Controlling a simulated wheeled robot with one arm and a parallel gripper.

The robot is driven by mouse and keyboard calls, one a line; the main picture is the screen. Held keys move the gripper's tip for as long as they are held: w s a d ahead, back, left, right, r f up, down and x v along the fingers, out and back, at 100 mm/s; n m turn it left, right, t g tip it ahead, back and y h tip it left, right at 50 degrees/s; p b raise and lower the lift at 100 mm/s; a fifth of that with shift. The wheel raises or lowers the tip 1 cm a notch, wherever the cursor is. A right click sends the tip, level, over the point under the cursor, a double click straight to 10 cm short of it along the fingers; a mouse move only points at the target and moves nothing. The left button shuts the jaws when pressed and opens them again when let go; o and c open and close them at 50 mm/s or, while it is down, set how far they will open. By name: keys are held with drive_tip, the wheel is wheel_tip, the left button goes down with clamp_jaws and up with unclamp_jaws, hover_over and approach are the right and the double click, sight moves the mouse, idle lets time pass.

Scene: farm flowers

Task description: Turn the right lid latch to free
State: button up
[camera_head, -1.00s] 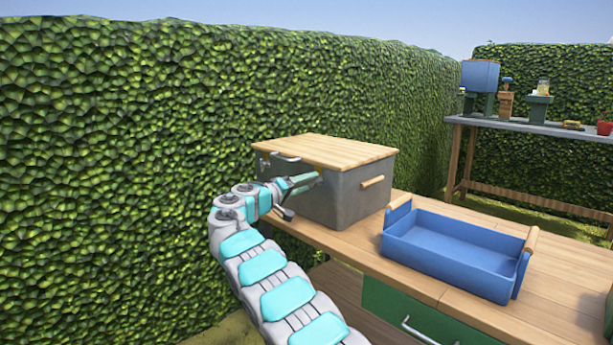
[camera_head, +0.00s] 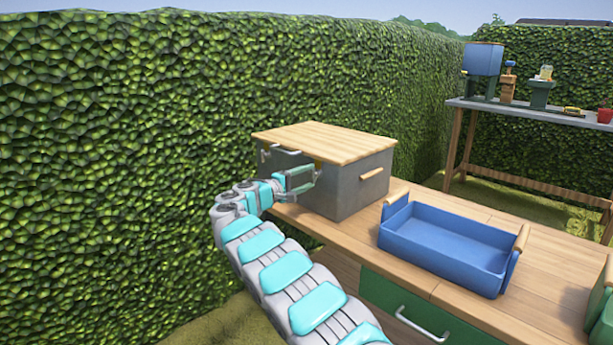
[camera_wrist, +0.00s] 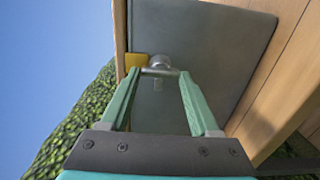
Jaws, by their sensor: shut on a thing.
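The grey box (camera_head: 345,195) with a wooden lid (camera_head: 325,142) stands at the far left end of the workbench. The right lid latch is a small metal piece (camera_wrist: 160,62) beside a yellow plate (camera_wrist: 136,62), high on the box's front face. Another small metal latch (camera_head: 264,154) shows at the left of the front face, near a metal handle (camera_head: 286,152).
A blue tray (camera_head: 450,238) with wooden handles stands on the bench (camera_head: 480,205) right of the box. A green drawer front (camera_head: 385,305) with a metal handle is below. A tall hedge (camera_head: 130,130) runs close behind and left of my arm.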

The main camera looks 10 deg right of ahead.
idle(0.3)
drive_tip(key=o, duration=1.4)
drive_tip(key=shift+c, duration=0.2)
drive_tip(key=b+v, duration=0.1)
drive_tip(key=v, duration=0.7)
drive_tip(key=shift+d, duration=0.1)
